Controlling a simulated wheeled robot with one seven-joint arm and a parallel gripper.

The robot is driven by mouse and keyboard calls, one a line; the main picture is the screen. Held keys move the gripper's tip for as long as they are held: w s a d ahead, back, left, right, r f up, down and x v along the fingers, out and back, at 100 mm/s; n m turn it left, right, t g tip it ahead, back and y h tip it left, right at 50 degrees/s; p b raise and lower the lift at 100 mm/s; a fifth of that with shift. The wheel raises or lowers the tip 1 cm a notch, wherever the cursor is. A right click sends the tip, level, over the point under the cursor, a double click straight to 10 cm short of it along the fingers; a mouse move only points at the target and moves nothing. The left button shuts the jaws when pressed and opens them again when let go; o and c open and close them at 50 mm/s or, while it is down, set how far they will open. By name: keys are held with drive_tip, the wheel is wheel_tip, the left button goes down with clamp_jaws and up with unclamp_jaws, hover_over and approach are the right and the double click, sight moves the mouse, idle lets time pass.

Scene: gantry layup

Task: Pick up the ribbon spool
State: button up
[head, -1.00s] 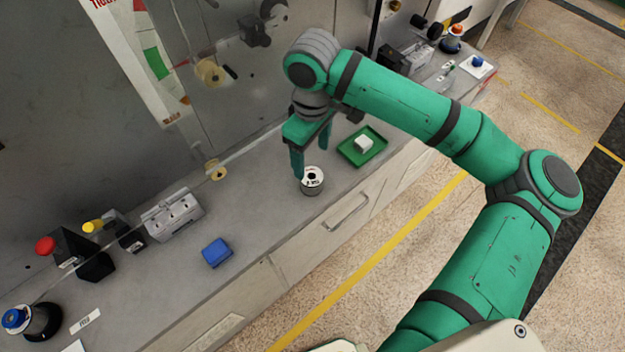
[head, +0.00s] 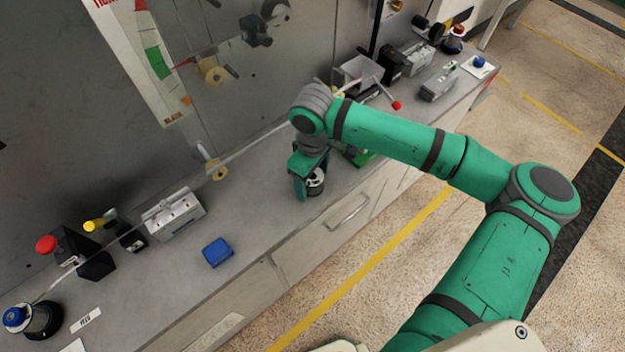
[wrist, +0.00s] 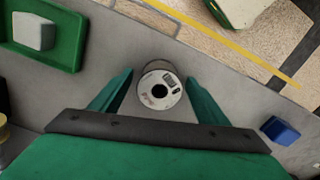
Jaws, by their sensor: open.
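The ribbon spool (head: 316,182) stands upright on the grey counter, with a white top face and a dark centre hole. In the wrist view the spool (wrist: 160,88) sits between the two green fingers of my gripper (wrist: 160,92). The fingers are apart, with a gap visible on each side of the spool. In the head view my gripper (head: 307,190) is lowered over the spool and hides part of it.
A green tray (wrist: 67,52) holding a pale block (wrist: 33,32) lies beside the spool. A blue box (head: 217,252) stands on the counter to the left. The counter's front edge with drawers (head: 345,212) is close to the spool. Bare counter lies between the box and spool.

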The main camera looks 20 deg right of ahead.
drive_tip(key=c, duration=1.5)
